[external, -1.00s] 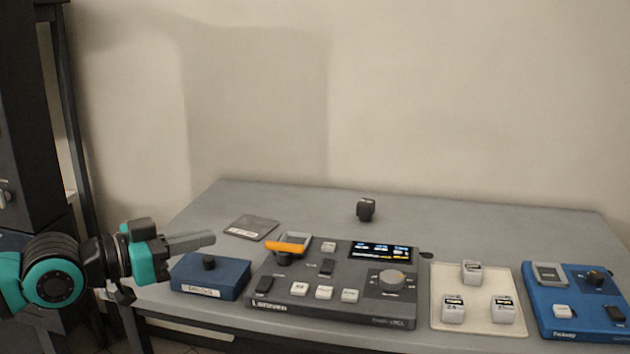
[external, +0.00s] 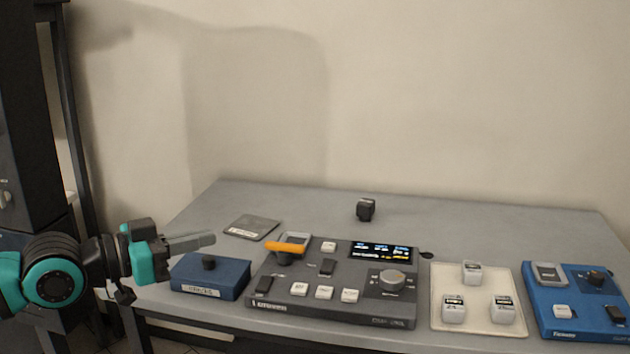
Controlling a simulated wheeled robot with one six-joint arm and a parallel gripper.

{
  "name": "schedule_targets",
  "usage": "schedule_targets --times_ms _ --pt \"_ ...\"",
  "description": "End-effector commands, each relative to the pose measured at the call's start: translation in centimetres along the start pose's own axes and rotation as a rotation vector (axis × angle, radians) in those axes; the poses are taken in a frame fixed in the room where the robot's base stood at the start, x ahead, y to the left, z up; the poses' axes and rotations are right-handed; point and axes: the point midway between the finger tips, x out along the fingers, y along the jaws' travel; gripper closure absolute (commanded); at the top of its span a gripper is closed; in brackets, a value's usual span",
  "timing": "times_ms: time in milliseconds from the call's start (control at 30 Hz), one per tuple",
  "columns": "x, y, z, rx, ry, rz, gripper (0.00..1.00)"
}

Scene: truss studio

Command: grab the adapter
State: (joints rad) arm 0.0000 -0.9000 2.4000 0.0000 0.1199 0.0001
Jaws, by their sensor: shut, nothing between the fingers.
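My gripper (external: 208,240) is at the left, above the near left part of the table, just over the small dark blue box (external: 210,278). Its fingers are shut with nothing between them. No object is clearly marked as the adapter. A small black block (external: 366,209) stands alone toward the back of the table, well to the right of my gripper. Several small white labelled blocks (external: 453,310) sit on a cream tray (external: 478,329) at the right, far from my gripper.
A dark grey control panel (external: 335,312) with a screen, knobs and an orange-handled lever (external: 286,247) fills the middle front. A flat grey plate (external: 251,227) lies behind the blue box. A blue panel (external: 575,327) is at far right. The table's back (external: 480,220) is mostly clear.

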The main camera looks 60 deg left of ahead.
Motion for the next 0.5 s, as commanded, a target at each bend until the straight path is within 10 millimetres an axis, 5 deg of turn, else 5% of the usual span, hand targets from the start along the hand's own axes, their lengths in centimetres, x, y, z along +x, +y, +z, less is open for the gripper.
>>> schedule_targets --times_ms 367,500 --pt "0.00 0.00 0.00 0.000 0.000 0.000 1.00" --pt "0.00 0.00 0.00 0.000 0.000 0.000 0.76"
